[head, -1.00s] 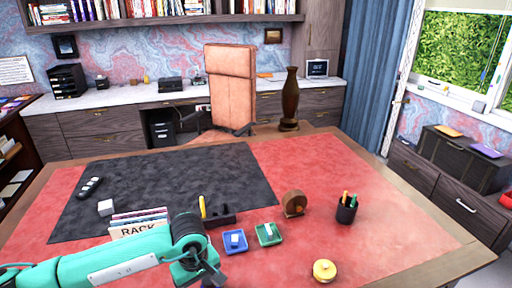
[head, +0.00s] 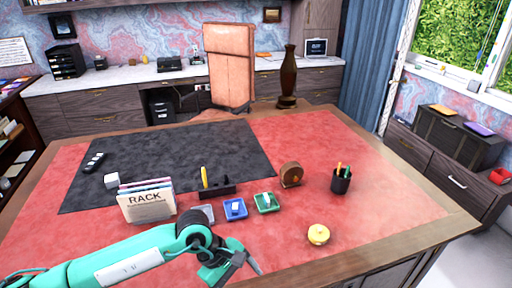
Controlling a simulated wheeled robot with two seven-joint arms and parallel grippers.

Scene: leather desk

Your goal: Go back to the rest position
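My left arm comes in from the lower left, teal with dark joints. Its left gripper (head: 240,268) is low in the head view, near the front of the desk (head: 375,214), in front of the small trays. The gripper is seen at an angle, and I cannot tell whether its fingers are apart or closed. I see nothing held in it. My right gripper is not in view.
A rack of folders (head: 147,205), a grey tray (head: 204,212), a blue tray (head: 235,209), a green tray (head: 266,203), a yellow round object (head: 318,234) and a pen cup (head: 341,181) stand on the desk. The right front is clear.

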